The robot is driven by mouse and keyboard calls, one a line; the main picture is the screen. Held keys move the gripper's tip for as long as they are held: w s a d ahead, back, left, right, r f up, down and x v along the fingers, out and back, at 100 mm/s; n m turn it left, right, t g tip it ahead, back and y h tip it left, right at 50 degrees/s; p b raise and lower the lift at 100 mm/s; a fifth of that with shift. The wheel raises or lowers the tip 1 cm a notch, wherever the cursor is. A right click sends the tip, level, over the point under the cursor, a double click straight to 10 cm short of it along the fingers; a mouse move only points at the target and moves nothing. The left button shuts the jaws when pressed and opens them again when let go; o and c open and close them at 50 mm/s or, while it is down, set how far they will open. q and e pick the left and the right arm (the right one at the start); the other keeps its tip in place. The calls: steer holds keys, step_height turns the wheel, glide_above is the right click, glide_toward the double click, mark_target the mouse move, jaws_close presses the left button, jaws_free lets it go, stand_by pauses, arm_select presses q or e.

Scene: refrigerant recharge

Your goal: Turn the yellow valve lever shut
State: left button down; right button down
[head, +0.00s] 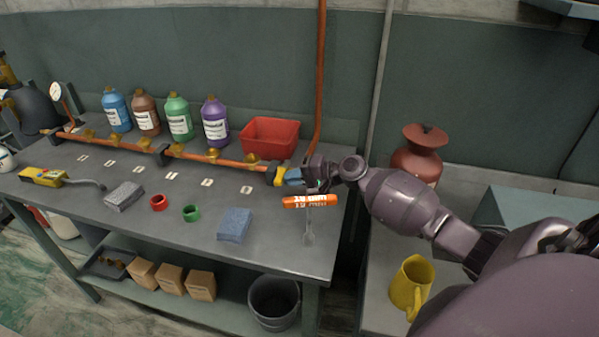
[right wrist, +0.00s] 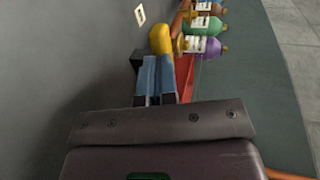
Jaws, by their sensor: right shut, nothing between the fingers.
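The yellow valve lever (head: 279,177) is at the right end of the copper pipe (head: 215,157) on the grey workbench. It also shows in the right wrist view as a rounded yellow piece (right wrist: 160,40). My right gripper (head: 291,176) reaches in from the right, its blue fingers shut and empty, right beside the lever. In the right wrist view the fingertips (right wrist: 156,62) are just short of the yellow piece; I cannot tell if they touch. The valve body is mostly hidden. My left gripper is not in view.
A red bin (head: 270,138) and several coloured bottles (head: 215,122) stand behind the pipe. An orange lettered tube (head: 310,201) is below my right wrist. A blue sponge (head: 235,224) and green ring (head: 191,213) lie in front. A yellow jug (head: 409,286) stands at right.

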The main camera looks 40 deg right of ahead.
steer(key=shift+a, duration=0.1)
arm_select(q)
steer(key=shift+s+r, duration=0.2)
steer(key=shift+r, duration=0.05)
arm_select(e)
steer(key=shift+f, duration=0.1)
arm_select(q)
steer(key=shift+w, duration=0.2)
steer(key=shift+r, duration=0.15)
